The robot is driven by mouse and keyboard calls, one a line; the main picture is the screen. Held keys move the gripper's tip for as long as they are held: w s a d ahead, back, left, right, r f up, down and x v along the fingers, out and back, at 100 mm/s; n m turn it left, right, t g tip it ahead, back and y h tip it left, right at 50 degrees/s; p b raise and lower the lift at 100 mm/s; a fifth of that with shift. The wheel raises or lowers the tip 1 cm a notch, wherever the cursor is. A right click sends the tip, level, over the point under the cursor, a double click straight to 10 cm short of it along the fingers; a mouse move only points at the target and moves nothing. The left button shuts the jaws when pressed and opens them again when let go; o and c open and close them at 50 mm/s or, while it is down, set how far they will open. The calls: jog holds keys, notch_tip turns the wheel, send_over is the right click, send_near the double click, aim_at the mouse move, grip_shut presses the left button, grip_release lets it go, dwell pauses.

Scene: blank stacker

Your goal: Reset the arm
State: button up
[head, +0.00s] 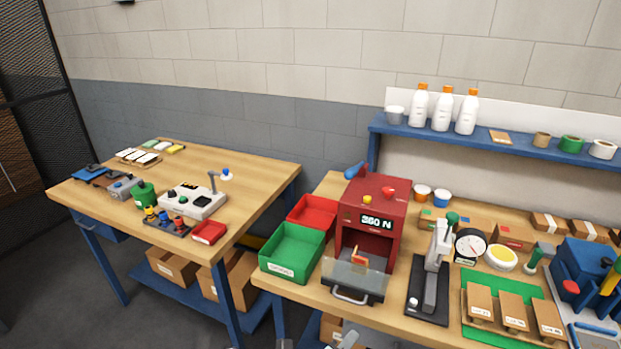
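My gripper does not show clearly in the head view, and no fingers can be made out. Small grey parts cut off by the bottom edge may belong to my arm, but I cannot tell. The red machine (376,213) with a "260 N" display stands on the right workbench (300,289). Its clear front guard (354,281) has a handle and sits low at the front. A small orange piece shows inside the opening.
Green bin (291,254) and red bin (316,211) stand left of the machine. A lever press (432,275), dial gauge (470,246) and green mat (476,328) with cartons are right. A gap separates the left workbench (225,165). Bottles (442,108) stand on the shelf (490,143).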

jog(key=s+d+r+n+g+y+b, duration=0.3)
jog(key=s+r+n, duration=0.4)
jog(key=n, duration=1)
jog(key=s+d+r+n+g+y+b, duration=0.4)
jog(key=r+n, duration=0.6)
jog(key=n, duration=0.8)
jog(key=s+g+y+b, duration=0.1)
jog(key=s+g+b, duration=0.1)
jog(key=s+g, duration=0.1)
jog(key=shift+s+r+g+y, duration=0.15)
jog(key=shift+s+g+y, duration=0.2)
jog(key=shift+g, duration=0.35)
